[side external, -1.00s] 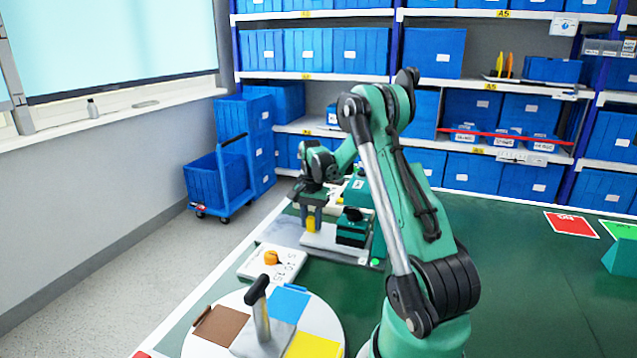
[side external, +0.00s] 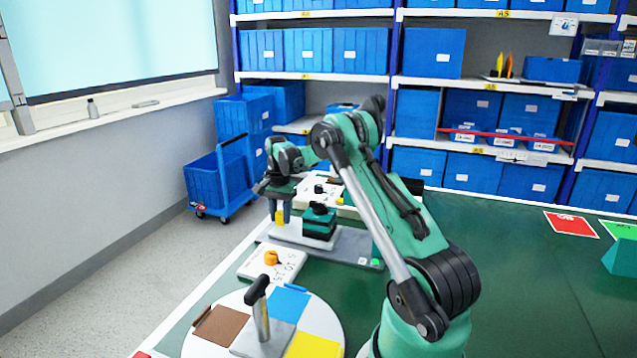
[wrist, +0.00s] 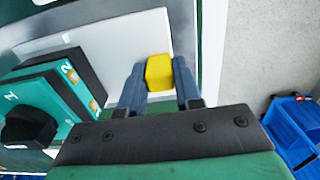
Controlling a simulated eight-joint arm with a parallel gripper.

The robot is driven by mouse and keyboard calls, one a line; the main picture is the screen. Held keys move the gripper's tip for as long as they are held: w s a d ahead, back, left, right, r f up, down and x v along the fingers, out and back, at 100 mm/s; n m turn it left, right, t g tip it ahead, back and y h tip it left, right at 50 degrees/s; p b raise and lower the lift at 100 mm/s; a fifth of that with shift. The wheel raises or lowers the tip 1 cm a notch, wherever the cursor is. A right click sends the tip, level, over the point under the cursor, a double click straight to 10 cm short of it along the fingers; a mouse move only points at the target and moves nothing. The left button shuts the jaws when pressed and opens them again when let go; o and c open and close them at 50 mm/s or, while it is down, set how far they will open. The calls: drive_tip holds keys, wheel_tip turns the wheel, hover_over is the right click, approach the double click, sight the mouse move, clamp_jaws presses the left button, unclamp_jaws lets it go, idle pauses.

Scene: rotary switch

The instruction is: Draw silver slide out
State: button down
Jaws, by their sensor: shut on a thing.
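My gripper (side external: 280,212) is shut on the yellow handle (side external: 280,217) at the left end of the silver slide (side external: 291,233). In the wrist view the yellow handle (wrist: 159,72) sits between the two fingers, over the pale slide surface (wrist: 118,42). The slide lies flat and reaches right toward a green and black block (side external: 319,224). That block, with a black knob and numbered labels, also shows at the left of the wrist view (wrist: 45,95). My gripper hides part of the handle.
A white panel with an orange knob (side external: 271,258) lies nearer the camera. In front is a round white board with coloured pads and a black-handled lever (side external: 260,310). A white panel with black knobs (side external: 318,190) lies behind.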

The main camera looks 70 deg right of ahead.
drive_tip(key=shift+w, duration=1.35)
drive_tip(key=c, duration=0.6)
unclamp_jaws()
drive_tip(key=shift+r, duration=2.8)
